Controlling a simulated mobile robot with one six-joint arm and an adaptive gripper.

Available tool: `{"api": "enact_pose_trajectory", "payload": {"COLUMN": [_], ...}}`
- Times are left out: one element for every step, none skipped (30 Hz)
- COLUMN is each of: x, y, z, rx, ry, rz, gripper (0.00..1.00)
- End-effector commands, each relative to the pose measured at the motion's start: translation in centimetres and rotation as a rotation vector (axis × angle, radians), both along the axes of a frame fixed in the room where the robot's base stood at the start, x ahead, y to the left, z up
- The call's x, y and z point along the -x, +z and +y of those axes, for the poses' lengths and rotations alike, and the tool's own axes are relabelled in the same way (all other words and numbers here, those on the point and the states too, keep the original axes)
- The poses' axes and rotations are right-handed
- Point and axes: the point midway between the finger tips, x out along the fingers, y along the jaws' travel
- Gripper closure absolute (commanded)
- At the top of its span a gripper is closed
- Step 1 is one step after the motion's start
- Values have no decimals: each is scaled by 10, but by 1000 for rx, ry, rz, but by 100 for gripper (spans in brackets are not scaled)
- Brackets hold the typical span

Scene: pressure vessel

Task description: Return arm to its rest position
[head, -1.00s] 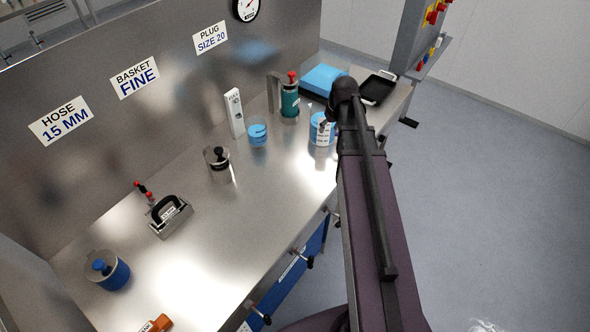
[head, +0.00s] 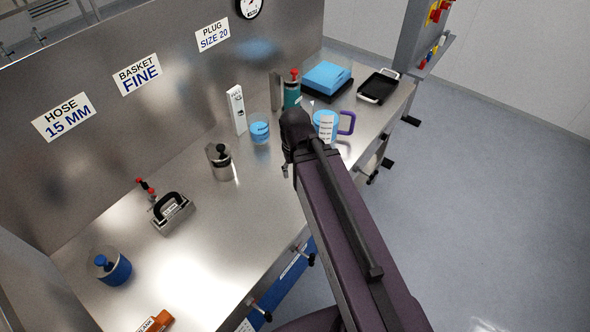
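My arm reaches up from the bottom right of the head view, over the front edge of the steel bench (head: 235,235). Its dark end is above the bench's right half, in front of a blue mug with a purple handle and a white label (head: 326,125). My gripper (head: 286,170) shows only as a small dark part at the end of the arm, pointing down. Its fingers are too small and hidden to tell whether they are open or shut.
A metal canister (head: 220,163), blue cup (head: 260,132) and green bottle (head: 292,92) stand left of and behind the arm's end. A black tray (head: 378,86) lies at the bench's right end. A black-handled block (head: 172,213) and blue weight (head: 112,267) are left. Floor at right is clear.

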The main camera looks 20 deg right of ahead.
Motion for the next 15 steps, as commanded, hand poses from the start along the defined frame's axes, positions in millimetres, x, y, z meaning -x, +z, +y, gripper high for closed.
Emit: {"api": "enact_pose_trajectory", "payload": {"x": [0, 0, 0, 0, 0, 0, 0, 0, 0, 0, 0, 0, 0, 0, 0], "y": [0, 0, -1, -3, -4, -8, -10, -13, -16, -19, -21, -23, -23, -24, -24], "z": [0, 0, 0, 0, 0, 0, 0, 0, 0, 0, 0, 0, 0, 0, 0], "rx": [0, 0, 0, -1, -1, -1, -1, -1, -1, -1, -1, -1, -1, -1, -1], "ry": [0, 0, 0, 0, 1, 1, 1, 1, 1, 1, 1, 1, 1, 1, 1], "rz": [0, 0, -1, -1, -1, -1, -1, -1, -1, -1, -1, -1, -1, -1, -1], "gripper": [39, 39, 39, 39, 39, 39, 39, 39, 39, 39, 39, 39, 39, 39, 39]}}
